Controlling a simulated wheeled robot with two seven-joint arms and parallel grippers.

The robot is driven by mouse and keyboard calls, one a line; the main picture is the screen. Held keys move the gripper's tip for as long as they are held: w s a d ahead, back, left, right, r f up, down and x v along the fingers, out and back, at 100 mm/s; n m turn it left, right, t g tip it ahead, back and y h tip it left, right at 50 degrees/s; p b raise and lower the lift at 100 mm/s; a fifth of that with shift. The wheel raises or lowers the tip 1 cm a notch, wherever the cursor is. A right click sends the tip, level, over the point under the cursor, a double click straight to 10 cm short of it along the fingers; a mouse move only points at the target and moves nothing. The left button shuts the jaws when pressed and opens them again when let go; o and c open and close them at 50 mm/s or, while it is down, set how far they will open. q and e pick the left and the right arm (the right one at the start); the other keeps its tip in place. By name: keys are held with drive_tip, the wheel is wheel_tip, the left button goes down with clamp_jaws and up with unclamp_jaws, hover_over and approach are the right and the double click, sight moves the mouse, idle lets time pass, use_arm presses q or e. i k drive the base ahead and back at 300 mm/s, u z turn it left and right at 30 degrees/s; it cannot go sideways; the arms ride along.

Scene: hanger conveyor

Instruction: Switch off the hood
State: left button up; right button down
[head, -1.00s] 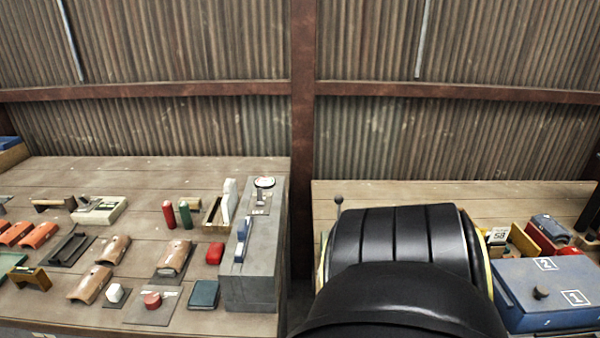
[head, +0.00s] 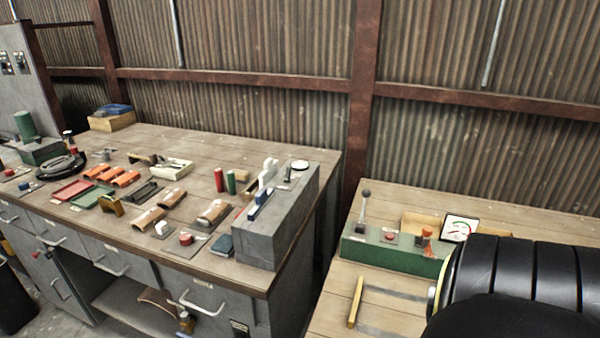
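I cannot make out a hood or tell which control belongs to it. Several controls are in view. A grey box (head: 293,225) with a white lever (head: 268,172) and a blue handle (head: 260,204) stands at the right end of the left bench. A green control box (head: 365,251) with an upright ball-topped lever (head: 364,205) and a red button (head: 390,237) stands on the right bench. A grey cabinet (head: 28,85) with small switches is at the far left. Neither gripper is in view; a black arm part of mine covers the lower right corner.
The left bench (head: 225,150) holds several orange and brown pieces, a red tray (head: 72,190), small buttons and a black round device (head: 60,165). A gap separates the benches. A gauge (head: 459,229) and a yellow bar (head: 355,301) are on the right bench (head: 335,290).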

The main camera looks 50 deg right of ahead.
sight(288, 171)
drive_tip(key=z, duration=1.4)
